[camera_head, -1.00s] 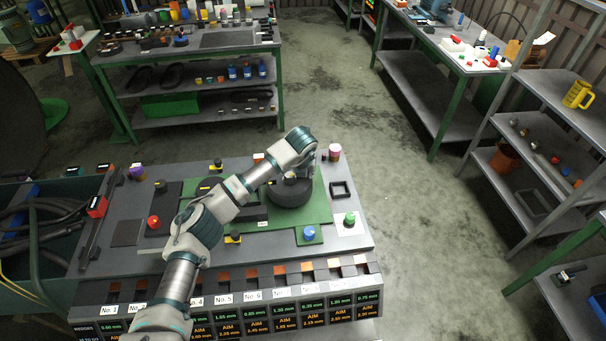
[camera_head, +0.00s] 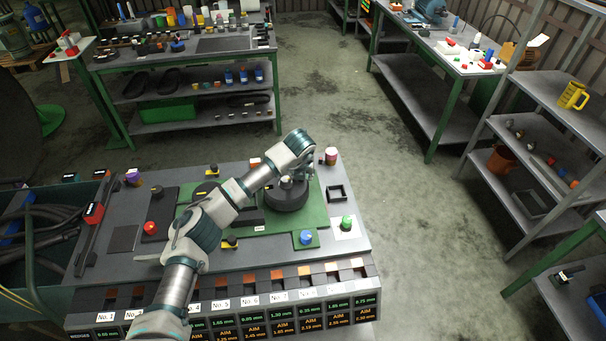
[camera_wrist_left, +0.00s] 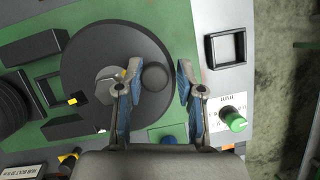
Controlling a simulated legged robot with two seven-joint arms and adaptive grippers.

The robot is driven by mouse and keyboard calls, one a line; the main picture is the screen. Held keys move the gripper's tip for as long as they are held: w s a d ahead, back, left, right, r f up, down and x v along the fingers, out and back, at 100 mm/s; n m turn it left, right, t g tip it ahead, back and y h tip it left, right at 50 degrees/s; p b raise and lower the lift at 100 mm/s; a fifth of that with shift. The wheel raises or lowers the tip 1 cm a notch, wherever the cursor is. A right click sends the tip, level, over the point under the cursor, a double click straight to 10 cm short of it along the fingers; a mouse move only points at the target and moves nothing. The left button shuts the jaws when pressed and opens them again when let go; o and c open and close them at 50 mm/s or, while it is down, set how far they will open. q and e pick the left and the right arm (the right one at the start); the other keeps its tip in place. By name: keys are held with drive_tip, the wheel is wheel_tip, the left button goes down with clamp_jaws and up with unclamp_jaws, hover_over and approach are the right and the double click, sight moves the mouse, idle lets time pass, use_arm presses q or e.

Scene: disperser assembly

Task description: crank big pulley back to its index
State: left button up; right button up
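The big pulley (camera_head: 287,198) is a dark round disc on the green plate in the head view. In the wrist view the big pulley (camera_wrist_left: 100,50) fills the upper middle, with a grey hub (camera_wrist_left: 107,86) and a round dark crank knob (camera_wrist_left: 154,76) near its right rim. My left gripper (camera_wrist_left: 158,75) is open, pointing down over the pulley's right side. The knob lies between its fingers, nearer the left finger; I cannot tell whether they touch. A small yellow mark (camera_wrist_left: 121,74) shows by the hub, partly behind the left finger. My right gripper is not in view.
A smaller dark pulley (camera_wrist_left: 12,108) stands to the left. A row of numbered slots (camera_head: 222,292) lines the bench front. Floor to the right is clear.

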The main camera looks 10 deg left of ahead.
use_arm(q)
drive_tip(key=v, duration=1.2)
drive_tip(key=shift+w, duration=0.1)
